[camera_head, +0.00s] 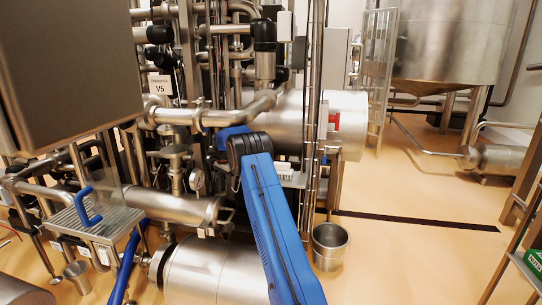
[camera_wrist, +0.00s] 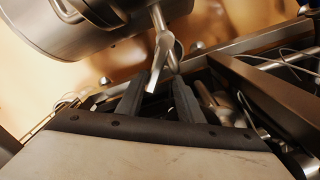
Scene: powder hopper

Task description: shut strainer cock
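In the wrist view my gripper (camera_wrist: 160,77) shows two dark fingers standing apart. A bright metal lever (camera_wrist: 162,48) hangs in front of them, and its flat lower end appears between the fingertips. I cannot tell whether either finger touches it. The lever looks like a cock handle, but no label confirms that it is the strainer cock. In the head view my blue arm reaches up into the pipework, and my gripper is hidden behind pipes and the arm's dark joint.
A large steel vessel (camera_wrist: 85,32) is close at the wrist view's upper left. In the head view, dense pipes (camera_head: 180,117) crowd the arm. A steel bucket (camera_head: 329,247) stands on the floor to its right. Open floor (camera_head: 415,262) lies farther right.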

